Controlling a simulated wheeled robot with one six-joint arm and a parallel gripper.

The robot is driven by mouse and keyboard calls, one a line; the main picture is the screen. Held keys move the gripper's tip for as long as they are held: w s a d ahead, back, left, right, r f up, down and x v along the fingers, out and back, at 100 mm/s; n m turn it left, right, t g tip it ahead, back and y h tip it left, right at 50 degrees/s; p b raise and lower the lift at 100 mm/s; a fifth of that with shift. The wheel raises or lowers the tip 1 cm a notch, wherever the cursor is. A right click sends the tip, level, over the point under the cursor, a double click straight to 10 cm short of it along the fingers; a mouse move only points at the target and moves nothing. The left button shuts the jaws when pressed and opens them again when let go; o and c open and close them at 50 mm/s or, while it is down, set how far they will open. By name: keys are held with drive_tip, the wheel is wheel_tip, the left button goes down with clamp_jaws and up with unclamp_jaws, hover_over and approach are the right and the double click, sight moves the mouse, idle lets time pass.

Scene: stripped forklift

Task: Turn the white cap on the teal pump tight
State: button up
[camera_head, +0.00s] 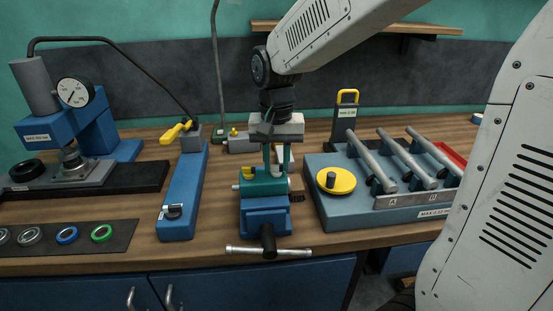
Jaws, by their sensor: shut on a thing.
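The teal pump (262,186) sits in the blue bench vise (266,217) near the middle of the bench's front. A small yellow part shows on the pump's left side. My gripper (277,160) points straight down over the top of the pump. Its fingers are shut on a small pale piece, which appears to be the white cap (279,152). The cap is mostly hidden by the fingers and the gripper body. I cannot tell how far down the cap sits on the pump.
A blue tool with a yellow lever (183,200) stands left of the vise. A blue-grey rack (325,208) with a yellow disc (336,181) and metal rods is close on the right. The vise handle (268,251) sticks out in front. A gauge press (75,92) stands far left.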

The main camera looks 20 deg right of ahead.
sight(284, 181)
drive_tip(key=shift+w+m, duration=0.1)
drive_tip(key=shift+m, duration=0.3)
drive_tip(key=o, duration=1)
drive_tip(key=shift+r, duration=0.1)
wheel_tip(284, 181, up, 8)
drive_tip(key=shift+d+f, duration=0.1)
drive_tip(key=shift+f, duration=0.05)
drive_tip(key=s+d+f+n, duration=0.1)
drive_tip(key=s+n, duration=0.1)
drive_tip(key=s, duration=0.5)
drive_tip(key=s+d+f+n, duration=0.1)
drive_tip(key=s+n, duration=0.1)
drive_tip(key=s, duration=0.6)
drive_tip(key=s+f+n+t, duration=0.1)
drive_tip(key=s, duration=0.6)
drive_tip(key=shift+s+d+f+n, duration=0.2)
drive_tip(key=shift+d+f+n, duration=0.1)
drive_tip(key=shift+d+n, duration=0.1)
